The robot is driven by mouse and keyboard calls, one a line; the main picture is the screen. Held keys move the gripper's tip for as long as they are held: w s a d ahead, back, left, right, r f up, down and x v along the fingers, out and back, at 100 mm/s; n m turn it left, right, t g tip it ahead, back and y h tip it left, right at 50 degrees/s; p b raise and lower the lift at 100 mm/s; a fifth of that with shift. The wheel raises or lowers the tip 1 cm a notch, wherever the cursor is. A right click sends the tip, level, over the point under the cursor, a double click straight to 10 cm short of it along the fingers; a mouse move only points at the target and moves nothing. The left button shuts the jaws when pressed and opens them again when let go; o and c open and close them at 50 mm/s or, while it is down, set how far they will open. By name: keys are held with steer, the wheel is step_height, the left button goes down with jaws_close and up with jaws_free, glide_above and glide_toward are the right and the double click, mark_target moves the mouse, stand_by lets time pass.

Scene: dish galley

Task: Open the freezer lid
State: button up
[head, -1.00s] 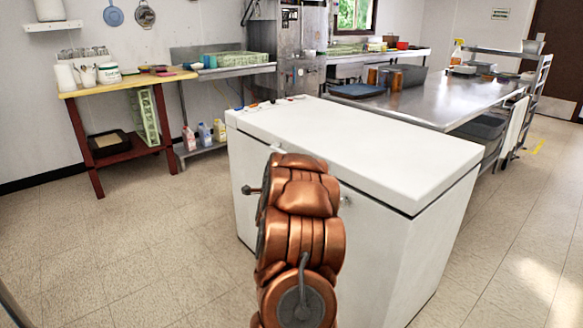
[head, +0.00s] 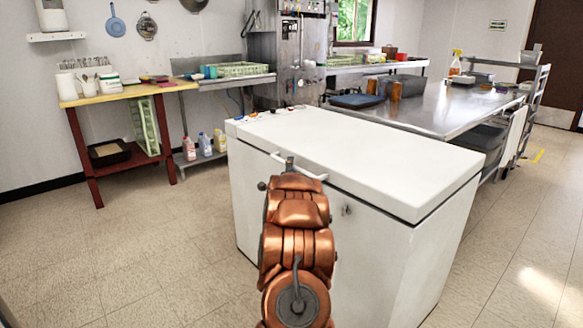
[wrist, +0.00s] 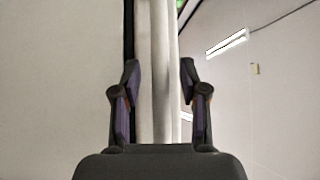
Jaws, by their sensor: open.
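The white chest freezer (head: 375,245) stands in front of me with its lid (head: 370,150) shut. A pale bar handle (head: 314,177) sits at the lid's front edge. My gripper (wrist: 160,66) is open, its two dark fingers on either side of a pale upright bar that looks like the handle (wrist: 161,100). The bar stands between the fingers with gaps visible on both sides. In the head view my copper arm hides most of the gripper; only a small grey part shows at the handle. A dark seam runs beside the left finger in the wrist view.
Several small items (head: 268,112) lie on the lid's far left corner. A steel table (head: 440,110) stands close behind the freezer. A red and yellow table (head: 125,95) is at the left. The floor left of the freezer is clear.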

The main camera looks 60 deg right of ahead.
steer(key=shift+w+d+r, duration=0.1)
steer(key=shift+w+d, duration=0.2)
steer(key=shift+d, duration=0.15)
steer(key=shift+c, duration=0.4)
jaws_close()
